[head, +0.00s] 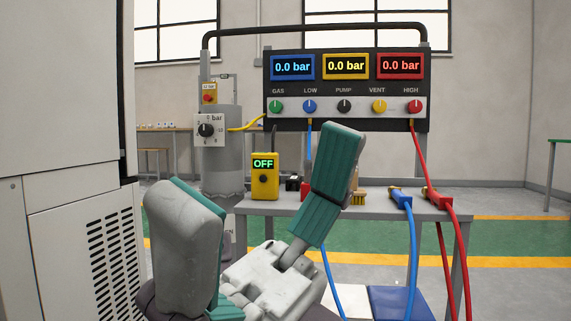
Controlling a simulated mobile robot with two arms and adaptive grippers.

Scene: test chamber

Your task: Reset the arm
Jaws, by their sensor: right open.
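My right gripper (260,165) fills the lower middle of the head view. Its two grey and teal fingers are spread wide apart, with nothing held between them. The pale palm shows at the bottom, and the rest of the arm is out of frame. The right finger overlaps the grey bench and hides part of its top and some small items. My left gripper is not in view.
A grey bench (445,215) carries a yellow OFF meter (264,180), blue (400,197) and red (432,197) hose fittings. Behind stands a gauge panel (350,119) reading 0.0 bar on each display. A grey cylinder (222,155) stands left. A large white cabinet (65,120) blocks the left side.

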